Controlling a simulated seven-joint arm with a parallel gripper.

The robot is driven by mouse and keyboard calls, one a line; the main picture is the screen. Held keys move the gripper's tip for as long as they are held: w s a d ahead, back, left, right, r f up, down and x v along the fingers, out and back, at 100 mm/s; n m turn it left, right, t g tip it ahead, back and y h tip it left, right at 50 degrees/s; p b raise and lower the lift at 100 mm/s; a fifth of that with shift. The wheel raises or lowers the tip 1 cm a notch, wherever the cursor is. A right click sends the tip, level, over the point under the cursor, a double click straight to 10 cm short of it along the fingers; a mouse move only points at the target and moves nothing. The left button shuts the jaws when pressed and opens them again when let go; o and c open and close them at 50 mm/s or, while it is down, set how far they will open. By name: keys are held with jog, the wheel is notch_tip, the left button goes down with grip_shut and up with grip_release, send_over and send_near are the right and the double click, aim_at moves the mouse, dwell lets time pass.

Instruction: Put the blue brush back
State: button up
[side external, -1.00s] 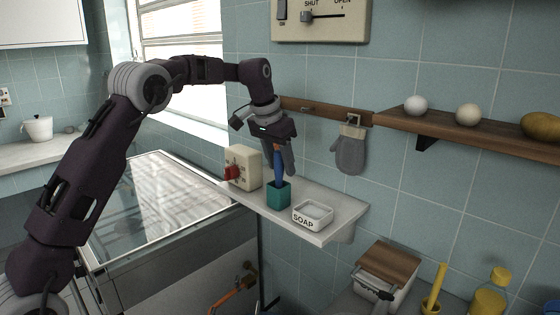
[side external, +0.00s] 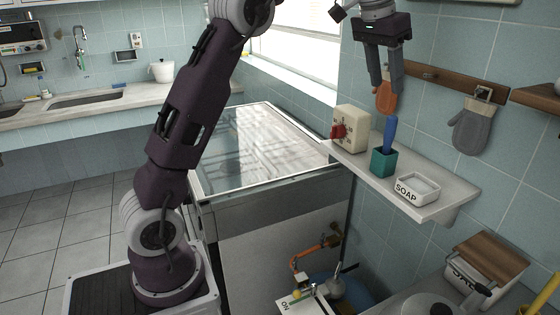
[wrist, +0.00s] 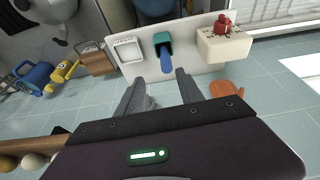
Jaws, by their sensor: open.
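The blue brush (side external: 390,131) stands in a small teal cup (side external: 383,163) on the white wall shelf, its blue handle sticking up with a slight tilt. Its lower end is hidden in the cup. My gripper (side external: 385,88) is open and empty, pointing down above the cup and apart from the handle. In the wrist view the brush (wrist: 167,63) and the cup (wrist: 162,38) lie ahead of my open fingers (wrist: 157,76), with the handle's end pointing toward the gap between them.
A white soap dish (side external: 417,187) sits right of the cup, and a cream box with a red knob (side external: 350,128) sits left. Behind, a grey mitt (side external: 472,128) and an orange item (side external: 387,97) hang at the wooden rail (side external: 440,79). A glass-topped unit (side external: 255,150) stands left of the shelf.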

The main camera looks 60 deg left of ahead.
jog(key=s+d+t, duration=0.1)
jog(key=s+d, duration=0.3)
jog(key=s, duration=0.5)
jog(key=s+d, duration=0.3)
jog(key=s, duration=0.6)
jog(key=s+d+f, duration=0.3)
jog(key=s+f, duration=0.8)
jog(key=s, duration=0.5)
jog(key=shift+f+t, duration=0.35)
jog(key=shift+t, duration=0.05)
